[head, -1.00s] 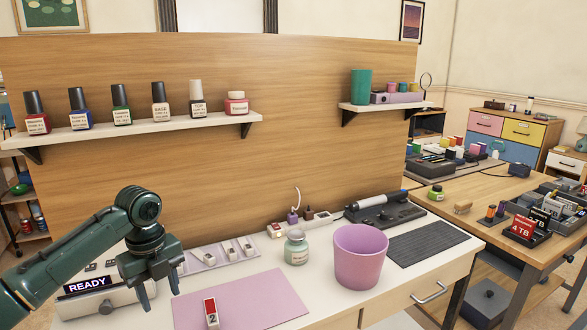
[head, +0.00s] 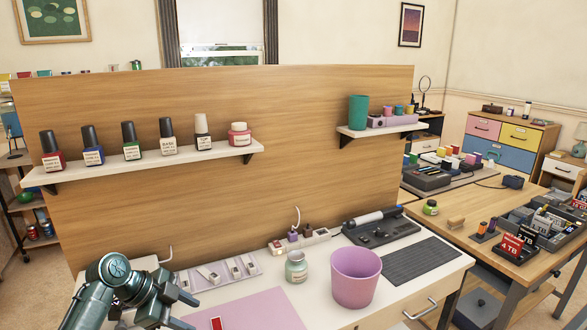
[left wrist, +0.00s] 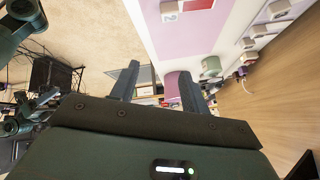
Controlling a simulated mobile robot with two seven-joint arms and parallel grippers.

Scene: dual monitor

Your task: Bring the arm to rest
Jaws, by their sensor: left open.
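My left arm (head: 112,272) comes in at the lower left of the head view, over the left end of the white desk. My left gripper (head: 190,312) is open and empty, tilted sideways with its fingers toward the right. In the left wrist view the two dark fingers of my left gripper (left wrist: 160,70) stand apart with nothing between them. A red and white block (head: 216,323) lies on the pink mat (head: 255,310), partly cut off by the lower edge. The block also shows in the left wrist view (left wrist: 171,14), apart from the fingers.
A pink cup (head: 356,278), a pale green jar (head: 296,267) and a white tray (head: 215,274) stand on the desk. A wooden panel (head: 290,150) rises behind, with a bottle shelf (head: 150,165). Carpeted floor (left wrist: 80,30) shows left in the wrist view.

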